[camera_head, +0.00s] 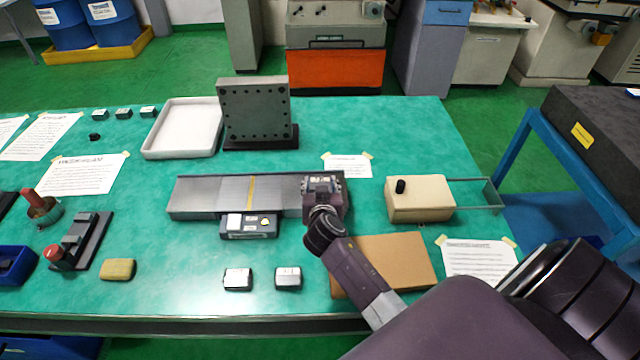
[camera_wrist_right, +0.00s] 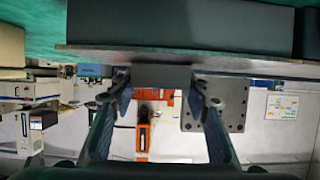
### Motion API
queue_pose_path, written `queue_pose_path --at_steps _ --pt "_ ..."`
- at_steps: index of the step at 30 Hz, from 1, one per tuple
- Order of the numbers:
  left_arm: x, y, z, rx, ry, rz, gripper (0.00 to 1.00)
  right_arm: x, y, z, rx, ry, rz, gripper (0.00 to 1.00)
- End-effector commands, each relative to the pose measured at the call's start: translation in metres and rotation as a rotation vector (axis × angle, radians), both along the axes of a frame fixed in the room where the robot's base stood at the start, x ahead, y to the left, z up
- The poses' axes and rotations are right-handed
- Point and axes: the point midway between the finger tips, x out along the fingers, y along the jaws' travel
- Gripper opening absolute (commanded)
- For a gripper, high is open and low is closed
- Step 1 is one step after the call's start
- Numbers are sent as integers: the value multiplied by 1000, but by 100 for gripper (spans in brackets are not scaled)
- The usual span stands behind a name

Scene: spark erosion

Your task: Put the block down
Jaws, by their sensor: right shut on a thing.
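My right gripper (camera_head: 324,184) is over the right end of a long grey metal slab (camera_head: 195,197) on the green table. In the right wrist view, the gripper (camera_wrist_right: 163,84) is shut on a small grey block (camera_wrist_right: 163,76), held between the two fingertips. The gripper mostly hides the block in the head view. I cannot tell whether the block touches the surface below it. My left gripper is not in view.
Two small blocks (camera_head: 238,278) (camera_head: 288,277) lie at the front of the table. A small dark device (camera_head: 249,228) stands against the slab's front. A cream box (camera_head: 420,198) is to the right, a brown board (camera_head: 400,260) in front. A drilled upright plate (camera_head: 254,108) stands behind.

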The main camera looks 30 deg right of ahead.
Motion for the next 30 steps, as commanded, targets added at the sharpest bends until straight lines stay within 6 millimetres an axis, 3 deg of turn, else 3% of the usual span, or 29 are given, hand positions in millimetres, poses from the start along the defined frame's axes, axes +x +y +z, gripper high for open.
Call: queue_pose_path --at_steps 11,12,17,30 --pt "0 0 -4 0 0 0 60 1 0 -2 -1 -6 1 0" --pt "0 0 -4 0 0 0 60 0 0 -5 1 -2 1 44" --pt "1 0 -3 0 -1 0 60 0 0 -4 1 -2 1 60" --pt "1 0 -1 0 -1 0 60 -5 4 1 1 -1 1 60"
